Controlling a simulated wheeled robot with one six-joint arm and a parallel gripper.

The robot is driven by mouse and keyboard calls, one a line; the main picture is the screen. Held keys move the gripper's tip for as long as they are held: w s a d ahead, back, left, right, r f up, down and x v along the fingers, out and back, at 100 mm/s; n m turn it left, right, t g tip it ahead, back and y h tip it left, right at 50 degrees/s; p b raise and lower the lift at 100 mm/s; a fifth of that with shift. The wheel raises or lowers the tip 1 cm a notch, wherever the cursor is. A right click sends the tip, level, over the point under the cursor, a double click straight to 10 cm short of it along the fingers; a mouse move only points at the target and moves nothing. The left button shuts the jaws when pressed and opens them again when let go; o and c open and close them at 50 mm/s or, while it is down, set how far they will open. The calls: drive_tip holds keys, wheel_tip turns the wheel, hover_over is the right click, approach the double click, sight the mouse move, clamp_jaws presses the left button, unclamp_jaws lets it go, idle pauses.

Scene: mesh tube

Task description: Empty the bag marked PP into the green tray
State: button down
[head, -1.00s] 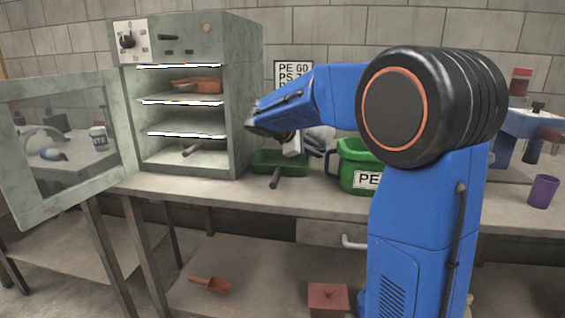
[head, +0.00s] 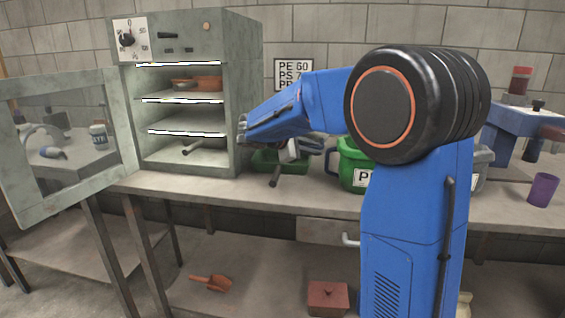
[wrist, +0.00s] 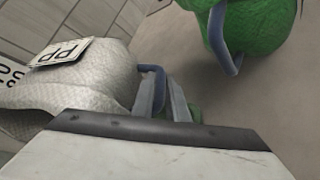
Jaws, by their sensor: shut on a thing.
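In the wrist view, the pale mesh bag (wrist: 88,85) carries a white label (wrist: 62,54) reading PP, upside down in that picture. My gripper (wrist: 162,97) is shut on the bag's blue-grey handle (wrist: 150,73). In the head view my gripper (head: 284,152) is partly hidden by my blue arm, and the bag is hard to make out. The green tray (head: 258,166) lies on the bench just right of the oven, below and behind my gripper. Its inside is mostly hidden. I cannot tell what the bag contains.
A green container (head: 347,168) with a blue handle and a label stands right of the tray, partly behind my arm. The grey oven (head: 245,100) stands open at left, its door (head: 20,200) swung out. A purple cup (head: 543,190) is at right. A sign (head: 294,74) hangs behind.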

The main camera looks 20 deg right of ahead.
drive_tip(key=shift+f+h+p, duration=0.15)
drive_tip(key=shift+h+p, duration=0.15)
drive_tip(key=shift+h, duration=0.4)
drive_tip(key=shift+r+t+h+p, duration=0.4)
drive_tip(key=shift+t+h, duration=0.1)
drive_tip(key=shift+h, duration=0.2)
drive_tip(key=shift+a+r+m+t+h+p, duration=0.1)
drive_tip(key=shift+r+m+t+h+p, duration=0.3)
drive_tip(key=shift+h, duration=0.3)
drive_tip(key=shift+r+p, duration=0.1)
drive_tip(key=shift+p, duration=0.2)
drive_tip(key=shift+f+p, duration=0.2)
drive_tip(key=shift+p, duration=0.8)
